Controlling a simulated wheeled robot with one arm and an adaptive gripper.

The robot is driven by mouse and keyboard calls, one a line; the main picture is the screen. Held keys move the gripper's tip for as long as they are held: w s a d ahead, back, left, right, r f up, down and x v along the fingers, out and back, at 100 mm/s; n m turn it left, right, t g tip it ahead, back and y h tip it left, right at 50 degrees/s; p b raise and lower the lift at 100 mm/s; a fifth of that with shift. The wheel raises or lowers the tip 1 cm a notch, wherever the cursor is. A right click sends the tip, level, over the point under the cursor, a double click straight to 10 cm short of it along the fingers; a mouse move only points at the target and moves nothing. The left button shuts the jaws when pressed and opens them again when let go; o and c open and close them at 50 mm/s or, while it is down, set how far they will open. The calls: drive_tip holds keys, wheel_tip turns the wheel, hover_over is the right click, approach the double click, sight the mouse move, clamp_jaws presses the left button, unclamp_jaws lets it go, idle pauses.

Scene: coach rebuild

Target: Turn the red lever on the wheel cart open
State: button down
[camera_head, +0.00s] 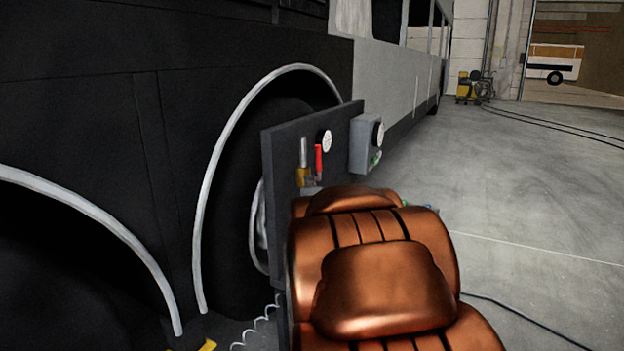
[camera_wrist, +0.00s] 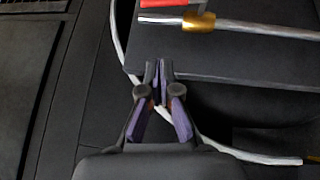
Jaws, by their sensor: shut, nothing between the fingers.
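The red lever (camera_head: 318,160) stands upright on the dark panel (camera_head: 285,150) of the wheel cart in the head view, beside a brass fitting (camera_head: 302,176). In the wrist view the red lever (camera_wrist: 165,2) is cut off by the top edge, with the brass fitting (camera_wrist: 198,20) and a metal pipe (camera_wrist: 255,28) just below it. My gripper (camera_wrist: 158,64) is shut and empty. Its fingertips show over the panel's edge, apart from the lever and below it in the picture. My gripper is hidden in the head view.
A round gauge (camera_head: 326,140) and a grey box (camera_head: 363,145) sit on the panel right of the lever. The dark bus side (camera_head: 150,110) and its wheel arch are behind. My copper-coloured arm covers the lower middle. Open floor (camera_head: 530,200) lies to the right.

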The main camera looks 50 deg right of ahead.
drive_tip(key=s+d+p+x, duration=0.1)
drive_tip(key=p+x, duration=0.4)
drive_tip(key=x, duration=0.7)
drive_tip(key=shift+s+d, duration=0.2)
drive_tip(key=shift+d, duration=0.5)
